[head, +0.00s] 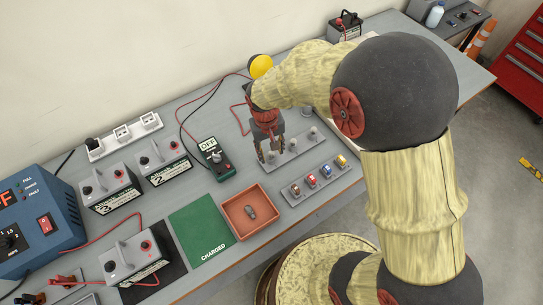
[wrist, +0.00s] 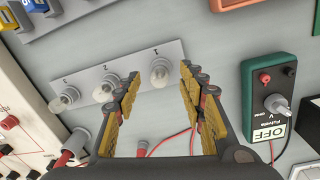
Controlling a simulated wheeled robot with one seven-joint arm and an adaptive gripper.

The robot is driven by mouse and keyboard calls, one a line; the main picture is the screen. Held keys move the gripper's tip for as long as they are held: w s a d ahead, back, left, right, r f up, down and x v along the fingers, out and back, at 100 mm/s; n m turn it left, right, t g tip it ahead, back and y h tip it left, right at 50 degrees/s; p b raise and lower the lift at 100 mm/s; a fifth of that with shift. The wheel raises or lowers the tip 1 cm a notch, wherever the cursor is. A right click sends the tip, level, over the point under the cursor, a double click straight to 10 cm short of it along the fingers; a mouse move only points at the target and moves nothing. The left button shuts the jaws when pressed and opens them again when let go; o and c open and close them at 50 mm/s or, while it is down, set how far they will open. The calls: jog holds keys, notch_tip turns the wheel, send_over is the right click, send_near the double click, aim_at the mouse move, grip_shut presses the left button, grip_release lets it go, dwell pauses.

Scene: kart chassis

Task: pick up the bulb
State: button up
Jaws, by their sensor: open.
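A grey strip (wrist: 135,62) holds three clear bulbs in a row, marked with numbers. The bulb by the 1 (wrist: 159,72) shows between my open fingers in the wrist view. The middle bulb (wrist: 106,88) and the far-left bulb (wrist: 66,97) are outside the fingers, to the left. In the head view, my gripper (head: 271,153) points down over the near-left end of the strip (head: 301,143). It is open and nothing is held. I cannot tell its exact height above the bulb, and the fingers partly hide that bulb in the head view.
A green multimeter (head: 215,157) with cables lies left of the strip. An orange tray (head: 233,222) with a small grey object stands in front, beside a green mat (head: 199,235). A row of coloured parts (head: 318,178) lies right. Battery boxes and a blue charger (head: 40,220) fill the left.

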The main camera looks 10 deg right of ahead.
jog(key=shift+d+f, duration=0.1)
jog(key=shift+f, duration=0.55)
jog(key=shift+r, duration=0.1)
jog(key=shift+c, duration=0.7)
jog(key=c, duration=0.8)
jog(key=shift+o, duration=0.2)
